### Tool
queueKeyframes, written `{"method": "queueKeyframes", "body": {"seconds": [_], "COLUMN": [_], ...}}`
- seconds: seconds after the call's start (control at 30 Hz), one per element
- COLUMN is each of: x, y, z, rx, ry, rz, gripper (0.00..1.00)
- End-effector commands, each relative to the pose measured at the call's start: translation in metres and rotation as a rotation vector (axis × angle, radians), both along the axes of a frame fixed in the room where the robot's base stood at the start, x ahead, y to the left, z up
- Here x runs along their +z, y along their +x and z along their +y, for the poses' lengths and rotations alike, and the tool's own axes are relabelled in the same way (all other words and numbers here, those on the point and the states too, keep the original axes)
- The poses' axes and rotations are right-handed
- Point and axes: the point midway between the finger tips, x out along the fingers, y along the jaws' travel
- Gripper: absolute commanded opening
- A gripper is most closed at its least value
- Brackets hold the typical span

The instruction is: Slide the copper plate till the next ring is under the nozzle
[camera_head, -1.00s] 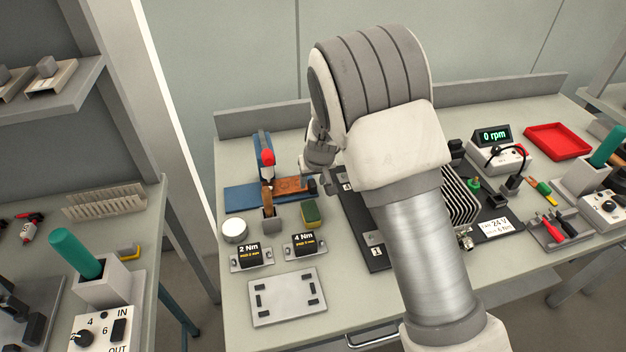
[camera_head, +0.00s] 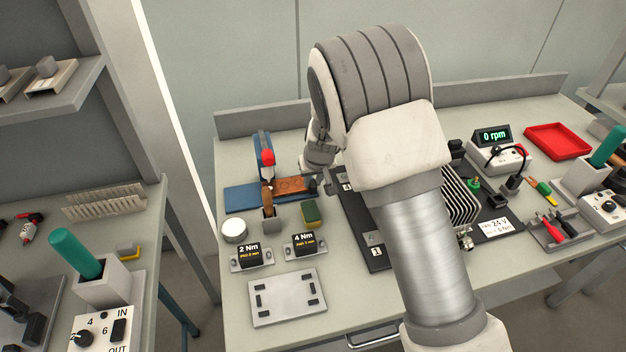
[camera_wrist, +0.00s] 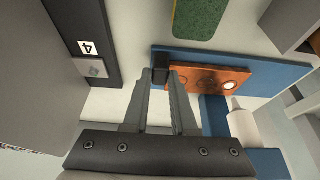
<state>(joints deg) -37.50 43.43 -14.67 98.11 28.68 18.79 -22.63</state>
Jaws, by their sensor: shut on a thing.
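The copper plate (camera_head: 292,184) lies on a blue base (camera_head: 240,198); it also shows in the wrist view (camera_wrist: 190,68). A black grip (camera_wrist: 160,62) is at the plate's end. My gripper (camera_wrist: 160,80) is shut on this black grip; in the head view it is at the plate's right end (camera_head: 320,186). Round ring marks show on the plate, with a bright ring (camera_wrist: 229,86) near the pale nozzle (camera_wrist: 237,104).
A green and yellow sponge (camera_head: 311,212) lies in front of the plate. A dark board (camera_head: 368,240) is close on the right. Blue base shows bare left of the plate.

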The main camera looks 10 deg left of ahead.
Motion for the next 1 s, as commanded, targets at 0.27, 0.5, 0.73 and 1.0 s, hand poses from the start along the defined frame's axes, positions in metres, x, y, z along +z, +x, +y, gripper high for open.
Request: {"method": "queueKeyframes", "body": {"seconds": [0.27, 0.5, 0.73, 1.0], "x": [0.000, 0.000, 0.002, 0.001], "y": [0.000, 0.000, -0.008, -0.018], "z": [0.000, 0.000, 0.016, 0.039], "rx": [0.000, 0.000, 0.004, 0.001], "ry": [0.000, 0.000, 0.000, 0.000], "rz": [0.000, 0.000, 0.001, -0.001], "gripper": [0.00, 0.00, 0.00, 0.00]}}
